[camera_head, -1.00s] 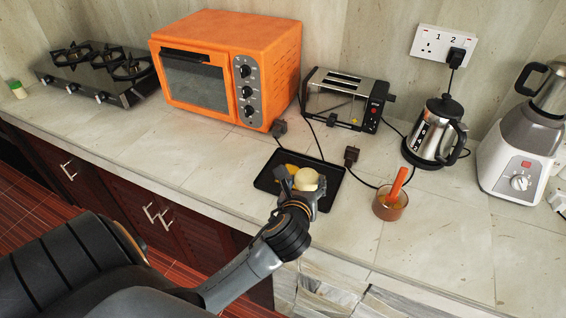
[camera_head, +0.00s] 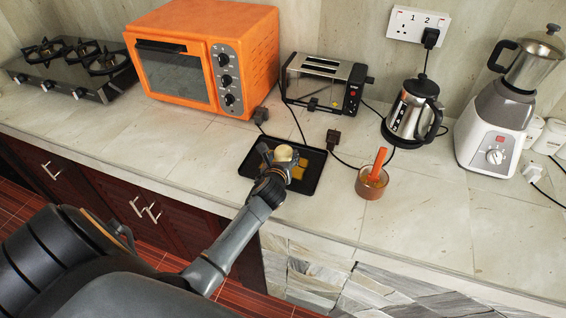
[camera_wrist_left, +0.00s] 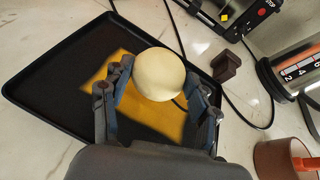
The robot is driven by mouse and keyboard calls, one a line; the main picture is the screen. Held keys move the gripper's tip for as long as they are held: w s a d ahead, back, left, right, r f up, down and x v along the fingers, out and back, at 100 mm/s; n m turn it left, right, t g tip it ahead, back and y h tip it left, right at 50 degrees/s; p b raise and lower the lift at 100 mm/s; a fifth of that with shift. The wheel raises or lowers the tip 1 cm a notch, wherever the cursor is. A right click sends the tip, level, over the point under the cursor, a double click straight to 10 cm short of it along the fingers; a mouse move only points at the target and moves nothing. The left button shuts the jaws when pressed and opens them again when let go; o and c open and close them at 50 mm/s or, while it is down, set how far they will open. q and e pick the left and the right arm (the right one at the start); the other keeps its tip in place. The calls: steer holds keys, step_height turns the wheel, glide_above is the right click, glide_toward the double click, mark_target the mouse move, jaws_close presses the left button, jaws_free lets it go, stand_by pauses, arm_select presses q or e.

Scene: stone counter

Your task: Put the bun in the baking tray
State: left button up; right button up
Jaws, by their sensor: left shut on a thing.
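The bun (camera_wrist_left: 158,75) is a pale round ball held between the two fingers of my left gripper (camera_wrist_left: 160,95) in the left wrist view. In the head view the bun (camera_head: 284,153) shows at the tip of my left gripper (camera_head: 277,160). The black baking tray (camera_head: 313,180) lies flat on the counter behind and below the gripper. Its rim also shows in the left wrist view (camera_wrist_left: 50,62), with a yellow patch on the tray floor. The bun appears over the tray; I cannot tell its exact height. My right gripper is not in view.
A brown cup (camera_head: 371,184) with an orange handle or utensil stands right of the tray. A toaster (camera_head: 322,82), an orange oven (camera_head: 205,60), a kettle (camera_head: 412,112) and a blender (camera_head: 500,120) stand along the back. Dark plugs and cables lie behind the tray.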

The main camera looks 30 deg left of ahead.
arm_select(q)
step_height(320, 180, down, 2)
steer(key=shift+d+f, duration=0.1)
steer(key=shift+f, duration=0.1)
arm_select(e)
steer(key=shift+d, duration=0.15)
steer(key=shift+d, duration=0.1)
arm_select(q)
steer(key=shift+f, duration=0.1)
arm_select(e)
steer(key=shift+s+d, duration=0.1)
arm_select(q)
steer(key=o, duration=1.1)
steer(key=shift+f, duration=0.1)
steer(key=shift+o, duration=0.2)
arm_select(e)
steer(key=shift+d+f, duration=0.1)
